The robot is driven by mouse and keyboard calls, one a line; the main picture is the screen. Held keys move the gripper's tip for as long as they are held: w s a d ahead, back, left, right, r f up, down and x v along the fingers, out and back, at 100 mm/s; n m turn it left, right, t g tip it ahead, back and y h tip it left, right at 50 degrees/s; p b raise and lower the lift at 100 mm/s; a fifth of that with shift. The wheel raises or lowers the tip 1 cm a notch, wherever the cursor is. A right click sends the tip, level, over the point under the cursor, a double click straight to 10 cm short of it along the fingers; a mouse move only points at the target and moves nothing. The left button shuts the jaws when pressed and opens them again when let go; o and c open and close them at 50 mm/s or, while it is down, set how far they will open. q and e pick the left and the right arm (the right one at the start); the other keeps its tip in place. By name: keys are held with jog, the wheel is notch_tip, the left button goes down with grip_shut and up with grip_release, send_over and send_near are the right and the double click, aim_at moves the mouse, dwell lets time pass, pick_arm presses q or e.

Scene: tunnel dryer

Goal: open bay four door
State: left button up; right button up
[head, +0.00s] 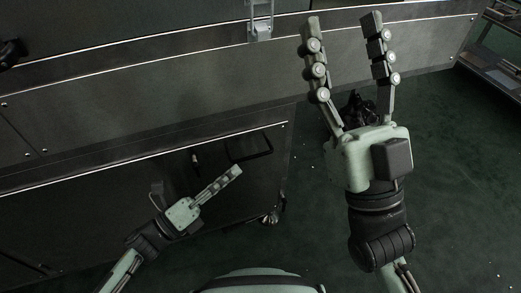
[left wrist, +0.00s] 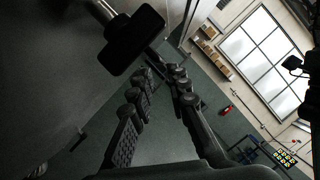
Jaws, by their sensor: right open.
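No bay number is readable, so I cannot tell which panel is the bay four door. A dark lower panel (head: 90,195) carries a small upright handle (head: 195,159) and a black rectangular frame (head: 262,145). My left gripper (head: 232,175) is in front of this panel, just below the handle, its fingers seen edge-on. A dark paddle-shaped handle (left wrist: 132,40) on a metal shaft is beyond the fingertips, up and left. My right gripper (head: 341,20) is open and empty before the upper panels.
A metal latch (head: 260,28) sits on the upper band of the dryer. A caster (head: 270,218) stands at the lower cabinet's corner. A rack (head: 490,55) is at the far right. The green floor (head: 455,160) at right is mostly clear.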

aim_at(253, 157)
pick_arm(q)
jog(key=x, duration=0.7)
jog(key=shift+w+d+r, duration=0.1)
grip_shut()
